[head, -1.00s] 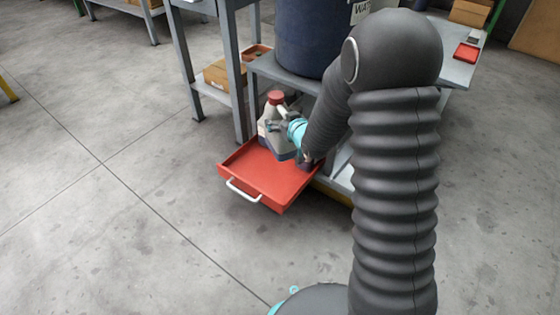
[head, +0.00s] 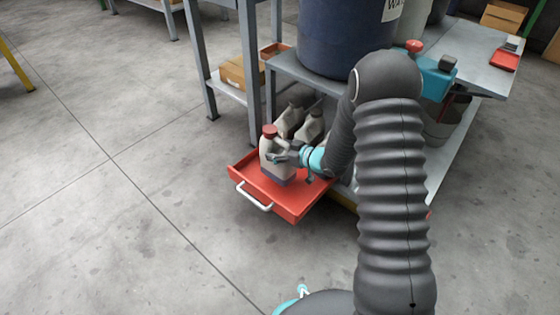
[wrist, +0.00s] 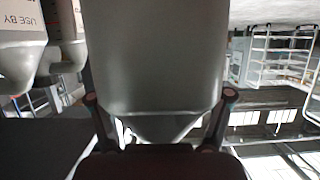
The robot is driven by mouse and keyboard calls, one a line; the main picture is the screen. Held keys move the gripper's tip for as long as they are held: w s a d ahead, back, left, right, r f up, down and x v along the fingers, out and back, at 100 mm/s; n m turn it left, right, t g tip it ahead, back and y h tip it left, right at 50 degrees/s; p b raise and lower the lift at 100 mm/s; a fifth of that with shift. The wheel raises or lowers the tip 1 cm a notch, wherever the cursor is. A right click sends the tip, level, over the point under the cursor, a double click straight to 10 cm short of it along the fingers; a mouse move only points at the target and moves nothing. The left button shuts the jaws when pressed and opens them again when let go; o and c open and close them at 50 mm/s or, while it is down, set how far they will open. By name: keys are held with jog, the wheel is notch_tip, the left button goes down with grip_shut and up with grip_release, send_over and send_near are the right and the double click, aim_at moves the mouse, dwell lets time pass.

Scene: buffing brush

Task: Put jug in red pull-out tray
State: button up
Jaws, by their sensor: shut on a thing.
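The jug (head: 272,155) is grey-white with a red cap and a darker base. In the head view it is upright within the outline of the red pull-out tray (head: 247,184), towards its back right. I cannot tell whether its base touches the tray floor. My gripper (head: 284,159) is shut on the jug from the right side. In the wrist view the jug's plain grey body (wrist: 155,55) fills the middle, with a finger of my gripper (wrist: 160,98) at each side. The tray is pulled out, with a white handle at its front.
Two similar jugs (head: 310,128) stand just behind the tray, on the rack's lower level. A dark blue drum (head: 335,40) stands above them. A grey shelf post (head: 248,70) rises behind the tray. The floor left and front is clear.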

jog(key=shift+f+b, duration=0.35)
jog(key=shift+f, duration=1.6)
jog(key=shift+f, duration=0.15)
jog(key=o, duration=1.4)
jog(key=shift+o, duration=0.2)
